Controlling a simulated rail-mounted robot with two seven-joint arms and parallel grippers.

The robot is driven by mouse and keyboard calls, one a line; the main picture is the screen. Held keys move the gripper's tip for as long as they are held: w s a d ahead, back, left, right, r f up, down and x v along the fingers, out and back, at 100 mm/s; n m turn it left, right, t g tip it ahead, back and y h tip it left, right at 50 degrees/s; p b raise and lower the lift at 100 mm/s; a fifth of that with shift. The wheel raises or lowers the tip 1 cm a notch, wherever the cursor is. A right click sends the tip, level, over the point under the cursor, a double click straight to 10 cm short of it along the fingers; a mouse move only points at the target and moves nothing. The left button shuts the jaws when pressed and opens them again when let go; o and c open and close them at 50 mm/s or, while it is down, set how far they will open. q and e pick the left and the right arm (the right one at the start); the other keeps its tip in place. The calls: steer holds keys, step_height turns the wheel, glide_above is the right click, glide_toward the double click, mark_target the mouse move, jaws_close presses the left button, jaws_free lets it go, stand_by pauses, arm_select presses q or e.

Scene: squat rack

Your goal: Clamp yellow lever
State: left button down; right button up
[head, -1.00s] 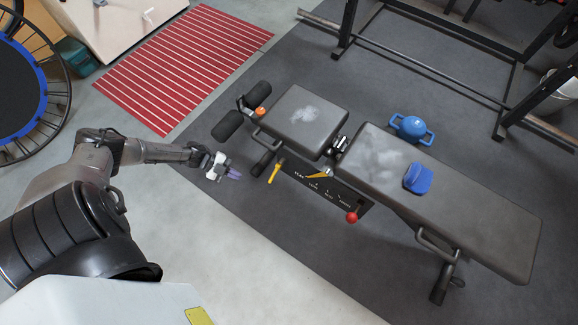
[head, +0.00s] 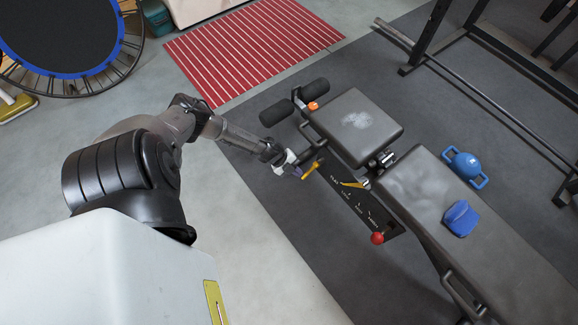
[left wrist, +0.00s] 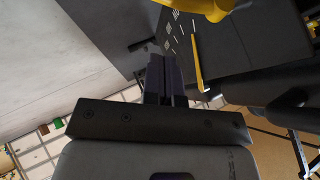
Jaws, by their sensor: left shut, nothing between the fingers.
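In the left wrist view the closed dark fingers (left wrist: 161,75) point toward the bench frame. A yellow part (left wrist: 207,8) is cut off at the top there, and a thin yellow strip (left wrist: 197,62) shows lower. My right gripper is out of view.
The bench seat (head: 352,128) and long backrest (head: 470,230) stand beyond the lever. The floor on the near side is clear.

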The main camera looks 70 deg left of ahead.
mark_target(309, 172)
arm_select(q)
steer(key=w+f+b, duration=0.2)
steer(key=f, duration=0.1)
steer(key=shift+d+f, duration=0.1)
steer(key=shift+f, duration=0.15)
steer(key=shift+w+a+f+b, duration=0.4)
steer(key=shift+f+b, duration=0.2)
steer(key=shift+b, duration=0.15)
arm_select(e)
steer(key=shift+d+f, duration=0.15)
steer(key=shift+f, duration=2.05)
